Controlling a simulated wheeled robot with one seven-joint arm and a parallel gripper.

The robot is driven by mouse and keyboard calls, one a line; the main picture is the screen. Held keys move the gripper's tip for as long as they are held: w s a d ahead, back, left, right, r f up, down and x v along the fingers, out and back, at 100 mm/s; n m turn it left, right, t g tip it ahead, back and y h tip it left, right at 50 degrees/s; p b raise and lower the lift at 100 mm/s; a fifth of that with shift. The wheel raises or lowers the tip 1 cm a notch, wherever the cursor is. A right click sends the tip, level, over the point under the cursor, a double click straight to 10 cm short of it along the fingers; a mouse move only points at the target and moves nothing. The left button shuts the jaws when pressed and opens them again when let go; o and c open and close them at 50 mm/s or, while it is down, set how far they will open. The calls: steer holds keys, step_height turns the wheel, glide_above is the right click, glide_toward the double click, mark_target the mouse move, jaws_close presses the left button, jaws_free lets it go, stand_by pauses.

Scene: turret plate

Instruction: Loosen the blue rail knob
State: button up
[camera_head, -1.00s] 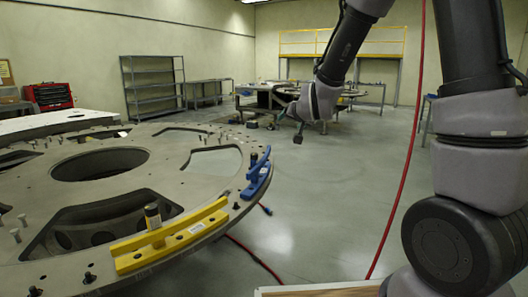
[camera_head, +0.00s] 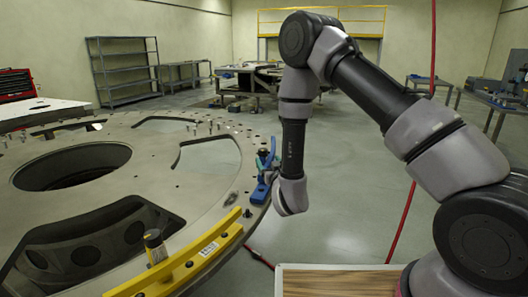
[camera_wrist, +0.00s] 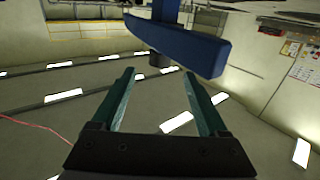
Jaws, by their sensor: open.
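The blue rail (camera_head: 260,194) sits on the rim of the large turret plate (camera_head: 205,215), with an upright blue part at its far end. In the wrist view its blue bar (camera_wrist: 195,47) crosses the upper middle. A short dark cylinder, apparently the knob (camera_wrist: 159,60), shows beside the bar, in line with the gap between the fingertips. My gripper (camera_wrist: 159,75) is open with two teal fingers and nothing between them. In the head view my gripper (camera_head: 264,163) is at the blue rail, small and partly hidden by the rail and wrist. I cannot tell whether it touches the knob.
A yellow rail (camera_head: 185,268) with a dark-topped knob (camera_head: 154,242) lies nearer on the plate. Several bolts stand on the plate, which has wide openings. A wooden-topped surface (camera_head: 335,283) is at the bottom. The floor right of the plate is clear, with a red hose (camera_head: 401,220).

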mark_target(264, 154)
steer(key=x, duration=0.9)
steer(key=shift+s, duration=0.1)
jaws_close()
